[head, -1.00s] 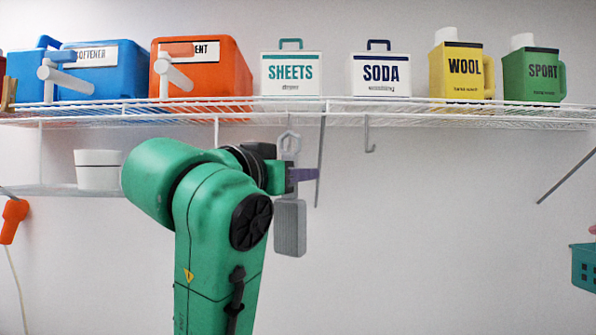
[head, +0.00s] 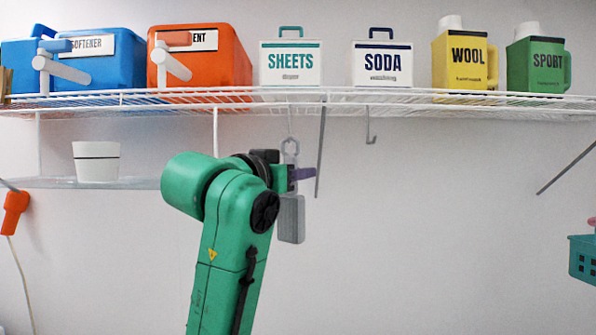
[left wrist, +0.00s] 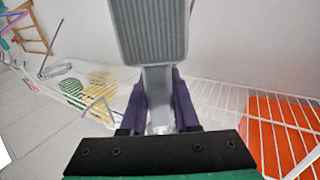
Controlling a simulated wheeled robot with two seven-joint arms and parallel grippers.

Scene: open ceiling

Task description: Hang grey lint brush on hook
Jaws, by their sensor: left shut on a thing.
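The grey lint brush (head: 291,220) hangs upright, ribbed head down, with a ring at the top of its handle. My left gripper (head: 300,174) is shut on its handle. In the left wrist view the brush head (left wrist: 150,32) fills the top middle, and the handle runs between the purple fingers (left wrist: 160,85). A thin hook (head: 289,122) comes down from the shelf just above the ring. I cannot tell whether the ring is around it or in front of it. Another hook (head: 371,137) hangs empty to the right. My right gripper is not in view.
The white wire shelf (head: 430,97) runs above the brush, holding a blue box (head: 110,75), an orange box (head: 225,65), white tins and jugs. A grey slanted brace (head: 319,160) stands close to the brush's right.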

